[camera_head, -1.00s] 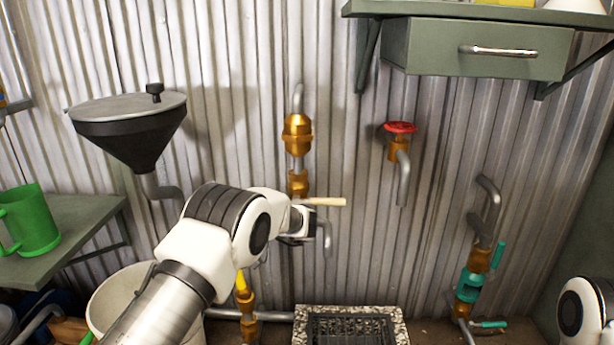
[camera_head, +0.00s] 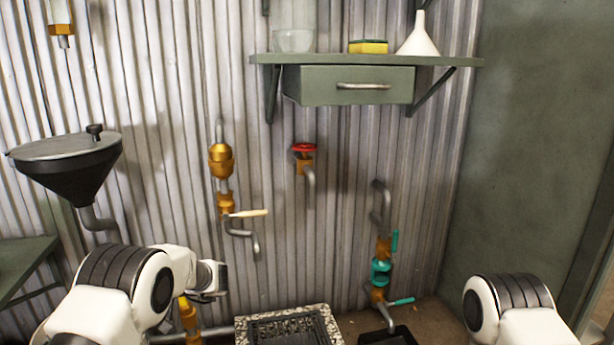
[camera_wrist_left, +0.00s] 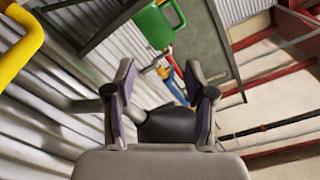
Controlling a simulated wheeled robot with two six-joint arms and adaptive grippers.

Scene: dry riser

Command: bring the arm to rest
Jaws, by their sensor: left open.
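My left arm (camera_head: 120,290) is at the lower left of the head view, bent in front of the corrugated wall. Its fingers are not clear there. In the left wrist view my left gripper (camera_wrist_left: 165,98) has its two fingers spread apart, with nothing held between them. The black hopper (camera_wrist_left: 170,126) with its grey spout shows behind the fingers. My right arm (camera_head: 510,310) shows at the lower right of the head view; its gripper is out of frame.
A brass pipe with a pale-handled lever (camera_head: 248,213), a red-wheeled tap (camera_head: 304,148) and a teal-valved pipe (camera_head: 381,270) are on the wall. A drawer shelf (camera_head: 360,85) is above; a grated drain (camera_head: 288,328) is below. The green mug (camera_wrist_left: 155,25) shows in the wrist view.

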